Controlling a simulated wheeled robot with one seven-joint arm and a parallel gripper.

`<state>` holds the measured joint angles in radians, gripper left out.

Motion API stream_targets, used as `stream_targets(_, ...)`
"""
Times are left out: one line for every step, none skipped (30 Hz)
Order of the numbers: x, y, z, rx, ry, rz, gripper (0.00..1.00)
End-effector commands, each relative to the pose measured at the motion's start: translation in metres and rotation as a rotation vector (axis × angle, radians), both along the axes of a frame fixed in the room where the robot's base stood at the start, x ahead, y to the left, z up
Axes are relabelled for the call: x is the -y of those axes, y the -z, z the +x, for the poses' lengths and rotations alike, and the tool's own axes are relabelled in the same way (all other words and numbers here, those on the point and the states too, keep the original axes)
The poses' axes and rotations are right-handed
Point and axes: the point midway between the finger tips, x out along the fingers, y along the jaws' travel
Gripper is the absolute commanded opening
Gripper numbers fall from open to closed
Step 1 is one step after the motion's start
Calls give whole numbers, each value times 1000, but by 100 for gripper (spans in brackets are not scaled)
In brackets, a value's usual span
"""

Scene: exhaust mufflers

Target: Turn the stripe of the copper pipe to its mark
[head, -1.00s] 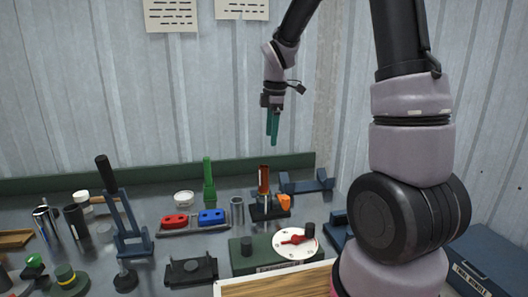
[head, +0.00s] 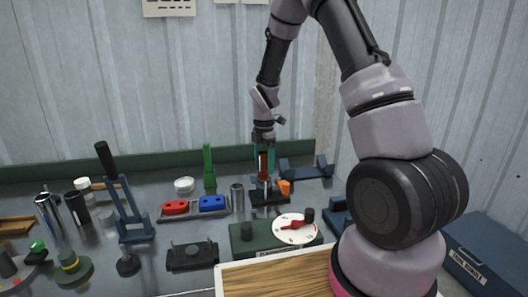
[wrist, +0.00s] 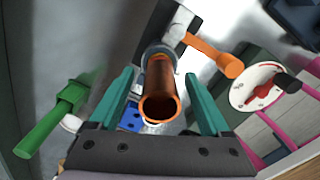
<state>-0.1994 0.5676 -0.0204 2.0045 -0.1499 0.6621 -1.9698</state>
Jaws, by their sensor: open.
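The copper pipe (head: 263,166) stands upright in a dark stand (head: 268,198) near the back of the bench. My gripper (head: 264,172) has come down over it from above, with its teal fingers open on either side of the pipe. In the wrist view, the pipe (wrist: 158,92) shows end-on between the fingers of my gripper (wrist: 158,76), with a visible gap on each side. An orange piece (wrist: 215,58) sticks out beside the pipe's base; it also shows in the head view (head: 285,187). I cannot make out the stripe or its mark.
A green box with a white dial and red pointer (head: 295,229) stands in front of the stand. A metal cylinder (head: 237,198) and a tray with red and blue blocks (head: 194,217) are to the left. A green upright tool (head: 209,166) stands behind them.

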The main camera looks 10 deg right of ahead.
Motion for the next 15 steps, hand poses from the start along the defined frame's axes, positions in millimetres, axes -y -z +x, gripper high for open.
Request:
stream_targets(0,5,0,-1,0,0,81)
stream_targets(0,7,0,-1,0,0,81)
stream_targets(0,10,0,-1,0,0,81)
stream_targets(0,11,0,0,0,0,81)
stream_targets(0,12,0,0,0,0,81)
stream_targets(0,14,0,0,0,0,81)
stream_targets(0,14,0,1,0,0,81)
stream_targets(0,14,0,1,0,-1,81)
stream_targets(0,14,0,1,0,-1,81)
stream_targets(0,14,0,1,0,-1,81)
stream_targets(0,14,0,1,0,0,81)
stream_targets(0,14,0,1,0,0,81)
stream_targets(0,14,0,1,0,0,81)
stream_targets(0,14,0,1,0,0,81)
stream_targets(0,14,0,1,0,0,66)
